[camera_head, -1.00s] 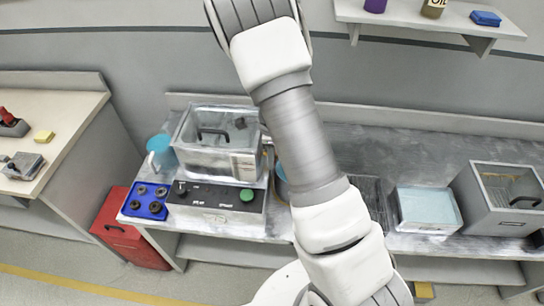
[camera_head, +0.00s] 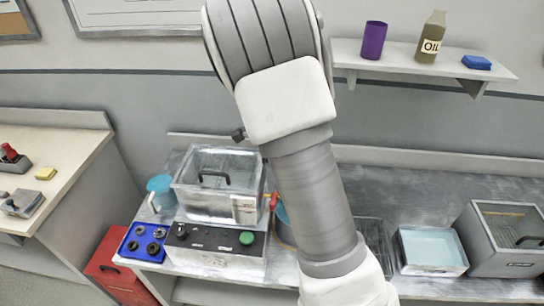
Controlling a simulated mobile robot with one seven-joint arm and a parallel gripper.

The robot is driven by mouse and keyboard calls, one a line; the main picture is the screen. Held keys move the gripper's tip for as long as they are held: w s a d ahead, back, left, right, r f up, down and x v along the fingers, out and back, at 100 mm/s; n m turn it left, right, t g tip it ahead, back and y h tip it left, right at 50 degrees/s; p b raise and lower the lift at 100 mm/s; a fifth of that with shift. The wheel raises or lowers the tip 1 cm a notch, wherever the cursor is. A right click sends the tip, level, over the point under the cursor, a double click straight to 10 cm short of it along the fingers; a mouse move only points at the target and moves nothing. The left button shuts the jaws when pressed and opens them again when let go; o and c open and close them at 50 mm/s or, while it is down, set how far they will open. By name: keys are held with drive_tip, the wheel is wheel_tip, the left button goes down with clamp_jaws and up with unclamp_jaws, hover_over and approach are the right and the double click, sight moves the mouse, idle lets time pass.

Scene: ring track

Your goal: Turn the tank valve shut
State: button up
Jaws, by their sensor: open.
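A small red lever (camera_head: 273,200) shows at the tank's right side, close to my arm's edge. It looks like the valve handle, but it is too small to tell how it is turned. My arm crosses the middle of the view and hides part of the bench right of the tank. My gripper is not in view.
A blue tray (camera_head: 145,242) with dark round parts and a light blue jug (camera_head: 160,190) are left of the tank. Right of my arm are a water-filled tray (camera_head: 431,250) and a grey bin (camera_head: 505,240). A shelf (camera_head: 410,62) hangs above, holding a bottle (camera_head: 431,38).

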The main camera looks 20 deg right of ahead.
wheel_tip(320, 180, up, 7)
drive_tip(key=shift+r, duration=0.15)
idle(0.4)
drive_tip(key=s+r+n+t, duration=0.2)
drive_tip(key=s+r+n, duration=0.2)
drive_tip(key=s+n, duration=0.3)
drive_tip(key=s+a+r+n+t, duration=0.1)
drive_tip(key=s+r+n, duration=0.4)
drive_tip(key=s+n, duration=0.3)
drive_tip(key=s+a+r+n+t, duration=0.1)
drive_tip(key=s+r+n+t, duration=0.1)
drive_tip(key=s+r+n, duration=0.2)
drive_tip(key=s+n, duration=0.3)
drive_tip(key=shift+s+r+n+t, duration=0.3)
drive_tip(key=shift+s+r+n, duration=0.1)
drive_tip(key=shift+a, duration=0.1)
